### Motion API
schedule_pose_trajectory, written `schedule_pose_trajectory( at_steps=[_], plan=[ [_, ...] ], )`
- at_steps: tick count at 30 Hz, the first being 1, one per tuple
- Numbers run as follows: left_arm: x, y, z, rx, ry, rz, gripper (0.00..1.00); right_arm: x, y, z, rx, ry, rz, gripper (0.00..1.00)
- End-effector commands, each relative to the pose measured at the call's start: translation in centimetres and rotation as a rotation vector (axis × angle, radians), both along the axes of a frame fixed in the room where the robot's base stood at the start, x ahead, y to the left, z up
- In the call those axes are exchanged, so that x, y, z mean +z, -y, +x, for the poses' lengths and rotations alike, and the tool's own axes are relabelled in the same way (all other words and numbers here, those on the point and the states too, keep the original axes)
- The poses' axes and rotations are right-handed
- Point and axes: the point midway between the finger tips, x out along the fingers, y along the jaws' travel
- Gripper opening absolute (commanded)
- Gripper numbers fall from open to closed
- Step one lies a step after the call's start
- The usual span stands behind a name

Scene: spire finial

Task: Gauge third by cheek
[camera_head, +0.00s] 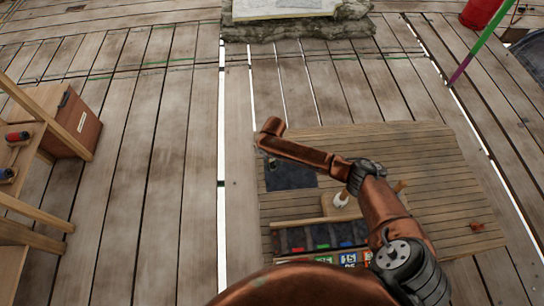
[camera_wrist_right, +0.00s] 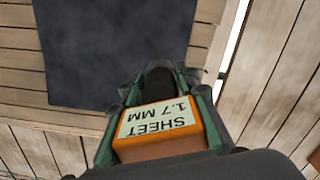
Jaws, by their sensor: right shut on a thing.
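My right gripper (camera_wrist_right: 158,115) is shut on an orange block (camera_wrist_right: 160,140) with a pale label reading "SHEET 1.7 MM", upside down in the right wrist view. A dark square pad (camera_wrist_right: 115,50) lies on the planks beyond it; the block looks apart from the pad. In the head view the pad (camera_head: 290,176) is at the far left of the slatted table (camera_head: 430,165), and the gripper is largely hidden below my copper arm's end. Several coloured, numbered labels (camera_head: 348,259) show at the table's near side, partly hidden by my arm. My left gripper is out of view.
A dark tray (camera_head: 305,237) with red, green and blue marks lies near the labels. A small white object (camera_head: 340,200) stands behind it. A small red item (camera_head: 476,225) lies at right. A wooden shelf (camera_head: 30,120) and brown box (camera_head: 78,125) stand at left.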

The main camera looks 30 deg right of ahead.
Motion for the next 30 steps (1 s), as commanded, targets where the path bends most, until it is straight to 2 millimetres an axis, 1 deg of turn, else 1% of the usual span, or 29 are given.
schedule_pose_trajectory(
  at_steps=[8,21,25,30],
  plan=[
    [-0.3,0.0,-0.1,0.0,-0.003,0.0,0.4,-0.9,0.0,0.0,0.0,-0.001,0.0,0.0],
    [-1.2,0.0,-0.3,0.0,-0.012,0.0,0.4,-4.0,-0.1,0.0,-0.001,-0.001,0.001,0.0],
    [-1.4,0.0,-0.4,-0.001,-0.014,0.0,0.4,-4.5,0.0,0.0,-0.001,0.0,0.0,0.0],
    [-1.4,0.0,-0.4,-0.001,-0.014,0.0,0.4,-4.6,0.0,0.1,0.0,0.002,0.0,0.0]
  ],
)
